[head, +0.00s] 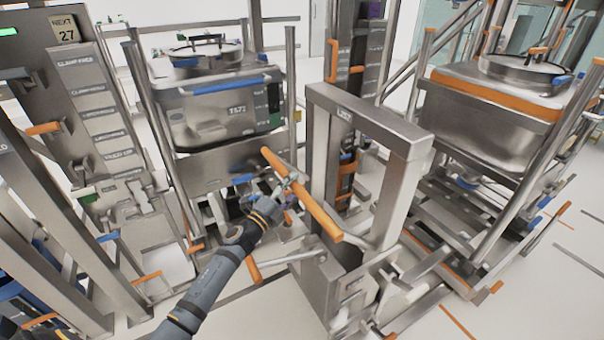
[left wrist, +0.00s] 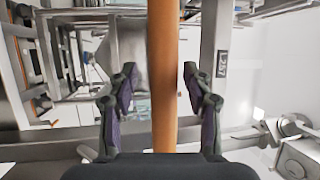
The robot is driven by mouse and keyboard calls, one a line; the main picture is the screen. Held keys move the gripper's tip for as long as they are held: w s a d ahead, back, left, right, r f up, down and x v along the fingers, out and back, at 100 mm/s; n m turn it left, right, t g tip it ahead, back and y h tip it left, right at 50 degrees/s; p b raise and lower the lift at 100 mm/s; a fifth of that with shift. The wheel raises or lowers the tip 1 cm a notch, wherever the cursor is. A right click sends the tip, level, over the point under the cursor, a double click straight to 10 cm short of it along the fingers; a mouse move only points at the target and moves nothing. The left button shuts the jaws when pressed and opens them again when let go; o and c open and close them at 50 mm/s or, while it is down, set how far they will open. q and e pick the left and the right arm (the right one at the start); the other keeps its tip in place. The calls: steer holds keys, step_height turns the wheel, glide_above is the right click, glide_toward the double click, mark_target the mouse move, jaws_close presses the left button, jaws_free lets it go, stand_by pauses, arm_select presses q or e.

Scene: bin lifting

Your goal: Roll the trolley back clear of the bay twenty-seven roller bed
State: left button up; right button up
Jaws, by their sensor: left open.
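The trolley (head: 322,150) is a steel mast frame on a low base, with a long orange push bar (head: 323,220) on its near side. My left gripper (head: 284,184) is at the bar's upper part. In the left wrist view the orange bar (left wrist: 163,60) runs between the two open fingers, with a gap on each side. A "27" sign (head: 65,29) marks the post at the left. Beside it a steel bin (head: 217,105) with a round lid sits on a frame; the roller bed is not clearly visible. My right gripper is not in view.
A second steel bin (head: 500,95) with an orange band stands on a rack at the right. Steel posts and rails crowd the left and middle. Pale floor (head: 560,275) is open at the lower right, with orange and dark marks.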

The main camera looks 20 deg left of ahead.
arm_select(q)
steer(key=shift+w+d, duration=0.1)
steer(key=shift+w, duration=0.35)
steer(key=shift+s+r, duration=0.15)
steer(key=shift+s, duration=0.05)
steer(key=shift+s+r, duration=0.15)
steer(key=shift+s, duration=0.1)
steer(key=c, duration=0.3)
steer(key=shift+c, duration=1.4)
steer(key=shift+w, duration=0.1)
steer(key=c, duration=0.5)
jaws_close()
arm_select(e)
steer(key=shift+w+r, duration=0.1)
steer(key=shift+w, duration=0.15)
